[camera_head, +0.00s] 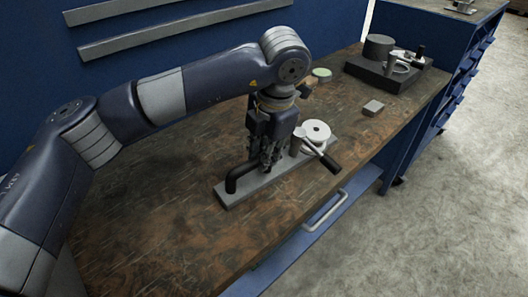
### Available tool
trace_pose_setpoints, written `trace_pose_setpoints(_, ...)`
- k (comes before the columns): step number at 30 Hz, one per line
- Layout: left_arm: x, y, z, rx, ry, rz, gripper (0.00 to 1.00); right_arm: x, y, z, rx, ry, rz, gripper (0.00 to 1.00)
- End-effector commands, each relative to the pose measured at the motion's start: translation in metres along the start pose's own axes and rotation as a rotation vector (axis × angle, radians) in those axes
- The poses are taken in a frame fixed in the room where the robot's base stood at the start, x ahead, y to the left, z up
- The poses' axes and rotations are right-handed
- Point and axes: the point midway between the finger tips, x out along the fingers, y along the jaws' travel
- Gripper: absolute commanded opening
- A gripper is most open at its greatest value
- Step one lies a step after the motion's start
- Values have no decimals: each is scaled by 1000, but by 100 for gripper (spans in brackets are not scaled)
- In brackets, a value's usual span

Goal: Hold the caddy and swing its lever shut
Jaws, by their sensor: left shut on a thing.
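The caddy (227,196) is a long grey bar-shaped base lying on the wooden workbench. A black bent handle (236,180) rises from its near left end. A round white disc part (317,131) stands at its far right end. The lever (321,154) with a black grip sticks out from beside the disc, to the right and toward the bench's front edge. My left gripper (269,163) points down over the middle of the base and is shut on the black handle; its fingers hide part of the handle. My right gripper is not in view.
A dark fixture (374,76) with a cylinder and metal parts stands at the far end of the workbench (150,225). A small grey block (373,108) and a pale green disc (322,74) lie nearer. The bench left of the caddy is clear.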

Motion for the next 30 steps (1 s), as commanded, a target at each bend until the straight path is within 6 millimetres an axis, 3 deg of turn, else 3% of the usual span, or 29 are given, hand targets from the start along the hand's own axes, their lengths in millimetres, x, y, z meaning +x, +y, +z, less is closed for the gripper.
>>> trace_pose_setpoints(30, 9, -3, -1, 2, 5, -4, 0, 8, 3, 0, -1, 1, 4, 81)
